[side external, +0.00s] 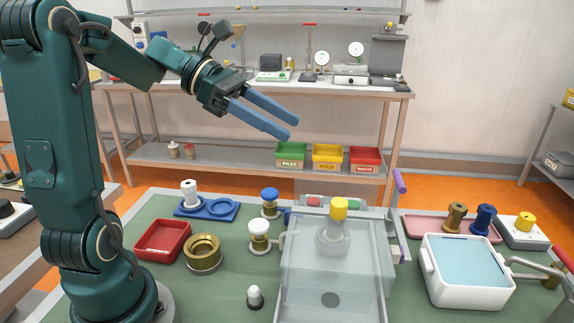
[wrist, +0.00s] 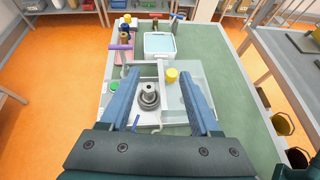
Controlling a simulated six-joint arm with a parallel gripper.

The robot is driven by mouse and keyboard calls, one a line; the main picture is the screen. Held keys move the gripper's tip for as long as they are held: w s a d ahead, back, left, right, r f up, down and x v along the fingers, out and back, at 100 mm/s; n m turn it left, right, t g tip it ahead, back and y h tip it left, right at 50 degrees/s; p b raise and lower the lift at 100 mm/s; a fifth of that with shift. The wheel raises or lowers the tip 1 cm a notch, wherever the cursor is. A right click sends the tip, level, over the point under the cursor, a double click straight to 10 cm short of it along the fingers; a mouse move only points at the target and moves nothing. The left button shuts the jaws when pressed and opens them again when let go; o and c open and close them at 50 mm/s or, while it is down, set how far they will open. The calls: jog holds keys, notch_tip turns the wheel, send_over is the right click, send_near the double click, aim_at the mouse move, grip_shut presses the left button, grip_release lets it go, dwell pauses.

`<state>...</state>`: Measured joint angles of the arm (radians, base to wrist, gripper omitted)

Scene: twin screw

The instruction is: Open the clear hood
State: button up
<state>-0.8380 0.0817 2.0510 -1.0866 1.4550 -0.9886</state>
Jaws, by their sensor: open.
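The clear hood (side external: 360,262) is a see-through box on the green bench, right of my arm's base. It looks shut, though its edges are faint. A purple bar (side external: 400,181) stands at the hood's back right.
A white tub (side external: 467,297) with blue contents stands right of the hood. A red tray (side external: 162,240), a brass ring (side external: 203,253), a blue holder (side external: 222,209) and several knobbed pieces lie left of it. The air around my gripper is clear.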

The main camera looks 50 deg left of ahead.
jog(key=d+m+g, duration=0.1)
jog(key=m+g, duration=0.2)
jog(key=m+g+y, duration=0.5)
jog(key=m+y, duration=0.5)
send_over(339, 202)
notch_tip(339, 202, down, 5)
jog(key=shift+f, duration=2.55)
grip_shut()
